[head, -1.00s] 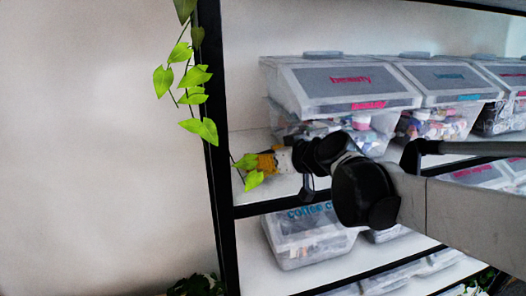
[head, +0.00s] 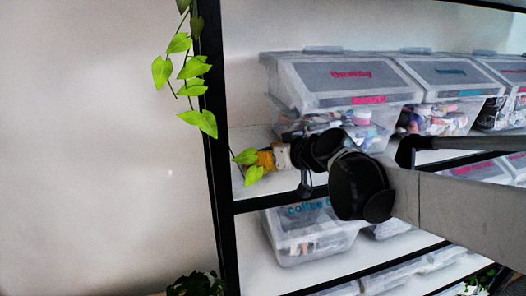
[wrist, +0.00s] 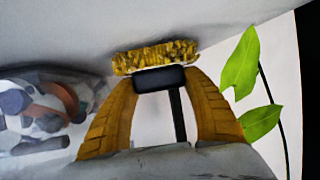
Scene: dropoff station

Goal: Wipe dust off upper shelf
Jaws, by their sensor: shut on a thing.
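My gripper (head: 266,160) is at the left end of the white shelf (head: 283,186) that carries the bins, beside the black upright post. In the wrist view my gripper (wrist: 160,82) has its orange fingers closed on the dark part of a duster (wrist: 155,57) with a fluffy yellow head. The yellow head points away from me, close to a pale surface; I cannot tell whether it touches. Any dust is too small to make out. In the head view my wrist and arm hide much of the shelf front, and the duster is not clear.
Clear lidded bins (head: 345,85) with pink and blue labels stand behind and right of my gripper. More bins (head: 315,235) sit on the shelf below. A leafy vine (head: 197,70) hangs by the black post (head: 217,170). Open wall lies to the left.

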